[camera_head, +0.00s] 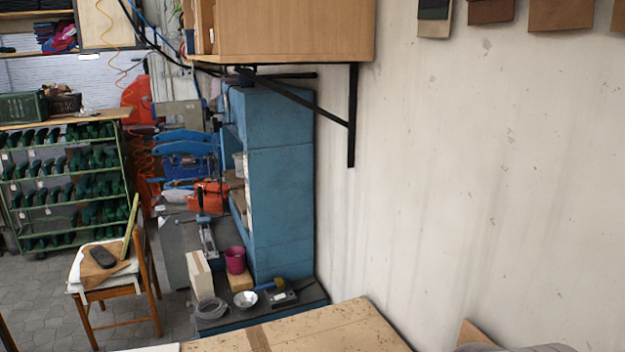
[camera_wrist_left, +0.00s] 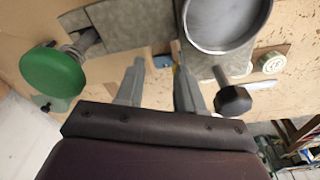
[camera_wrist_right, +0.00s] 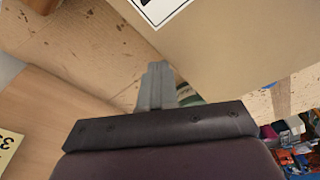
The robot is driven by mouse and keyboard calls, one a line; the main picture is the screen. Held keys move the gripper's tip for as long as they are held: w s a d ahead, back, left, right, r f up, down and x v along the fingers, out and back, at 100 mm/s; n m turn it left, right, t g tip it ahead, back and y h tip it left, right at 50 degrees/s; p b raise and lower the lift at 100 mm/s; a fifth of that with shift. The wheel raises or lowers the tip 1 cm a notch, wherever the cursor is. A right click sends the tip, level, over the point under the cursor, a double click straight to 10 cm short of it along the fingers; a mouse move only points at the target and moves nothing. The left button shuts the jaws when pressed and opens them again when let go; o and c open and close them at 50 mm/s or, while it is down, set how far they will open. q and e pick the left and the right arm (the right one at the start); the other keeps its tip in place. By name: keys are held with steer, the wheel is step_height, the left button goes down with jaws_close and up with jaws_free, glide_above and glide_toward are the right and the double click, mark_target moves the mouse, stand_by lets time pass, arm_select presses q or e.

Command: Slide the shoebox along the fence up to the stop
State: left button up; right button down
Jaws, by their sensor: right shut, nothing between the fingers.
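In the right wrist view a large plain tan-brown surface, which looks like the shoebox (camera_wrist_right: 235,45), fills the upper right; a black-and-white label shows at its top edge. My right gripper (camera_wrist_right: 158,72) is shut and empty, its tips close beside the box; I cannot tell if they touch it. A smooth wooden board, perhaps the fence (camera_wrist_right: 65,115), runs along the left. The stop cannot be made out. My left gripper (camera_wrist_left: 155,65) is open and empty above the worktop, between a green round knob and a grey round dish. Neither gripper shows in the head view.
In the left wrist view the green knob (camera_wrist_left: 53,72), the grey dish (camera_wrist_left: 226,22) and a dark knob (camera_wrist_left: 233,102) are close to the fingers. The head view shows the speckled worktop (camera_head: 310,330), the pale wall (camera_head: 480,180) and a blue cabinet (camera_head: 280,185).

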steer(key=shift+s+a, duration=0.25)
steer(key=shift+a, duration=0.4)
steer(key=shift+s+a, duration=0.3)
steer(key=shift+a, duration=0.4)
steer(key=shift+s+a, duration=0.25)
steer(key=shift+a, duration=0.4)
stand_by(0.3)
steer(key=shift+w+d, duration=0.2)
steer(key=shift+d, duration=0.3)
steer(key=shift+r, duration=0.2)
step_height(320, 180, up, 8)
steer(key=p, duration=0.7)
steer(key=shift+f, duration=0.15)
steer(key=shift+f, duration=0.1)
